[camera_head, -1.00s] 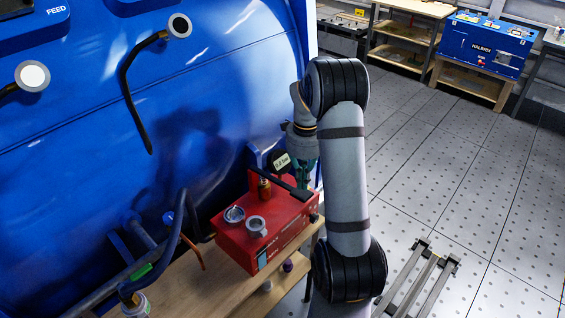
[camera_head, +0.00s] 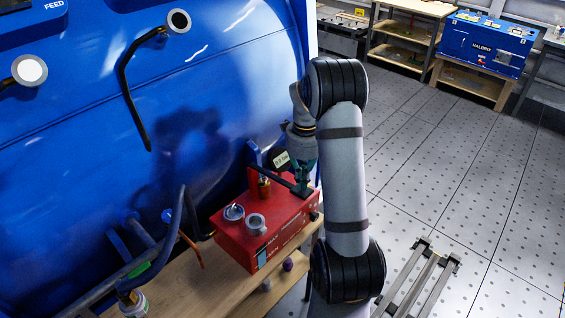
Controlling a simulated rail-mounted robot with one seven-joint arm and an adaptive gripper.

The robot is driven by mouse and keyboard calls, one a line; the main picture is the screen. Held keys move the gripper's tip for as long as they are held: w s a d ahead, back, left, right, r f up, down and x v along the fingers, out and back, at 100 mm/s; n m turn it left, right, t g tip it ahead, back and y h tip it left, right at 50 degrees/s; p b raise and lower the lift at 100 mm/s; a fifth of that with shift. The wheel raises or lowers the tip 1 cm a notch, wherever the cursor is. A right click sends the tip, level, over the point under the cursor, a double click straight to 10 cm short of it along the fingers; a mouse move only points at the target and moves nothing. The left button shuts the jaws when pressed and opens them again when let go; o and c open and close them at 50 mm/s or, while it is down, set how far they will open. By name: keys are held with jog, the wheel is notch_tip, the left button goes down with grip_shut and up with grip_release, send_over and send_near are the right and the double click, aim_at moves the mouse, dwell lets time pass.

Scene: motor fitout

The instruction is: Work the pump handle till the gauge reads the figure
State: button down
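The red pump box (camera_head: 280,222) sits on the wooden bench beside the blue tank. Its dark pump handle (camera_head: 283,181) runs low across the box top toward the right end. A small label (camera_head: 281,159) behind the handle seems to read "0.0 bar", but the print is too small to be sure. No gauge needle can be read. My gripper (camera_head: 302,188) points down at the handle's right end. Its fingers are at or touching the handle; whether they are closed around it cannot be made out.
Two round metal fittings (camera_head: 256,222) stand on the box's left part. Hoses and pipes (camera_head: 178,235) run along the tank (camera_head: 190,100) at left. The wooden bench (camera_head: 205,287) has bare room in front. A metal frame (camera_head: 420,278) lies on the floor at right.

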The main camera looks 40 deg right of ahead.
notch_tip(320, 180, down, 7)
jog(key=b, duration=0.6)
notch_tip(320, 180, up, 8)
jog(key=p, duration=0.5)
jog(key=shift+w+f+p, duration=0.1)
jog(key=shift+p, duration=0.3)
jog(key=shift+r, duration=0.45)
jog(key=shift+f, duration=0.1)
notch_tip(320, 180, down, 8)
jog(key=f+b, duration=0.1)
jog(key=b, duration=0.7)
notch_tip(320, 180, up, 9)
jog(key=p, duration=0.6)
jog(key=shift+p, duration=0.35)
jog(key=shift+f, duration=0.1)
